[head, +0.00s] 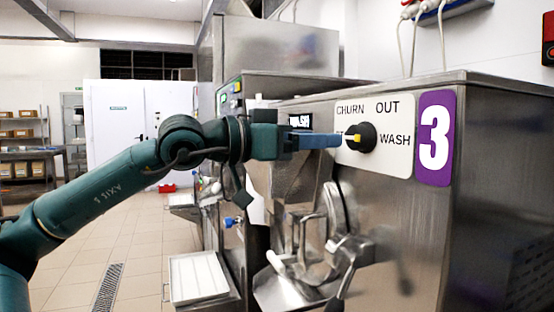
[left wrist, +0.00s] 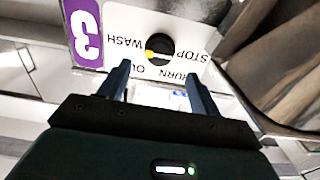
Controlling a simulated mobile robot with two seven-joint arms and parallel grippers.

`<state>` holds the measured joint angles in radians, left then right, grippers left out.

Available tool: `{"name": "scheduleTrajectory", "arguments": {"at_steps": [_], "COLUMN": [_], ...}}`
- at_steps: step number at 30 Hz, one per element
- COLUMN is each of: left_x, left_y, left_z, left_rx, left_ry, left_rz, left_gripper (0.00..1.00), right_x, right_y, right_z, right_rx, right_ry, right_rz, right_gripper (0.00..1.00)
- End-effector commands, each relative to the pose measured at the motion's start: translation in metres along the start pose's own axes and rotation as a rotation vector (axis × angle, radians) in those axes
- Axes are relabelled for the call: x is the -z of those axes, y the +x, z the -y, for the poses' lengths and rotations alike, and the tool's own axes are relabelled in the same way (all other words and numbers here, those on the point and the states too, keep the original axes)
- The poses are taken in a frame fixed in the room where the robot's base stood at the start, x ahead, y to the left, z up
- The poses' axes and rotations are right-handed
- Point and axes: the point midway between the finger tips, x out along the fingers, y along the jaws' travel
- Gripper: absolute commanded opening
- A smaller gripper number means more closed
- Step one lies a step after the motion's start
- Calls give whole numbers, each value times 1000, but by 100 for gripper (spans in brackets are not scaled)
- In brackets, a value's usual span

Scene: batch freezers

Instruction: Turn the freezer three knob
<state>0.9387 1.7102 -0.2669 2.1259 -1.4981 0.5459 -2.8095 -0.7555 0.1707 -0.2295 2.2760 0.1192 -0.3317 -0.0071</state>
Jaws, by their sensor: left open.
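The freezer three knob (head: 361,137) is black with a yellow and white pointer. It sits on a white label plate (head: 376,164) marked CHURN, OUT, WASH and a partly covered word at left. The knob also shows in the left wrist view (left wrist: 159,48), beyond the fingertips, where STOP can be read. My left gripper (head: 338,140) reaches in from the left, its fingertips just left of the knob. In the left wrist view its two fingers (left wrist: 157,70) are apart with nothing between them. My right gripper is not in view.
A purple sign with a 3 (head: 435,138) is right of the plate. Below are the freezer's metal door and handle (head: 350,250). A white tray (head: 198,278) stands low at left. Open tiled floor (head: 135,255) lies further left.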

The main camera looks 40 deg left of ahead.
Motion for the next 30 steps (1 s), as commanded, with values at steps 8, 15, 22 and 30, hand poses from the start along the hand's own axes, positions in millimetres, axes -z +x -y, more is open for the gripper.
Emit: {"name": "scheduleTrajectory", "arguments": {"at_steps": [8, 15, 22, 30], "left_x": [-2, 1, 1, 1], "left_y": [-44, -58, -59, -58], "left_z": [0, 0, 0, 0], "left_rx": [5, 2, 1, 1], "left_ry": [2, 1, 0, 0], "left_rz": [-10, -6, -4, -4], "left_gripper": [64, 64, 64, 64], "right_x": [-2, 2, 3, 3], "right_y": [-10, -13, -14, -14], "right_z": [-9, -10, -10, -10], "right_rx": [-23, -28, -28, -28], "right_ry": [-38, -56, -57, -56], "right_rz": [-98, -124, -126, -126], "right_gripper": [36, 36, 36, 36]}}
